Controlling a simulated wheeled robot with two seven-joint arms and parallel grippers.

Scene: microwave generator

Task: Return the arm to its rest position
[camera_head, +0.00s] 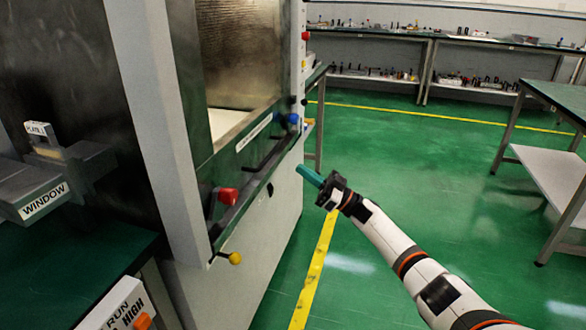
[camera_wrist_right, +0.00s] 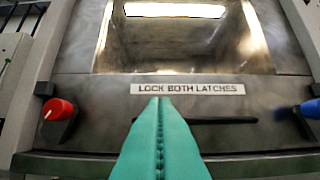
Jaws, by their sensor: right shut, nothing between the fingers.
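My right gripper (camera_head: 311,177) reaches in from the lower right of the head view, with its teal fingers pointing at the front of the machine. In the right wrist view its two teal fingers (camera_wrist_right: 160,140) are pressed together with nothing between them. The gripper appears apart from the machine's front panel (camera_wrist_right: 95,90). My left gripper is not in the head view.
The machine has a red knob (camera_head: 228,196), a blue knob (camera_head: 293,118), a yellow knob (camera_head: 235,258) and a dark bar handle (camera_head: 262,165). A label (camera_wrist_right: 187,88) reads "LOCK BOTH LATCHES". Green floor (camera_head: 400,160) is clear right of the machine. A table (camera_head: 555,95) stands at right.

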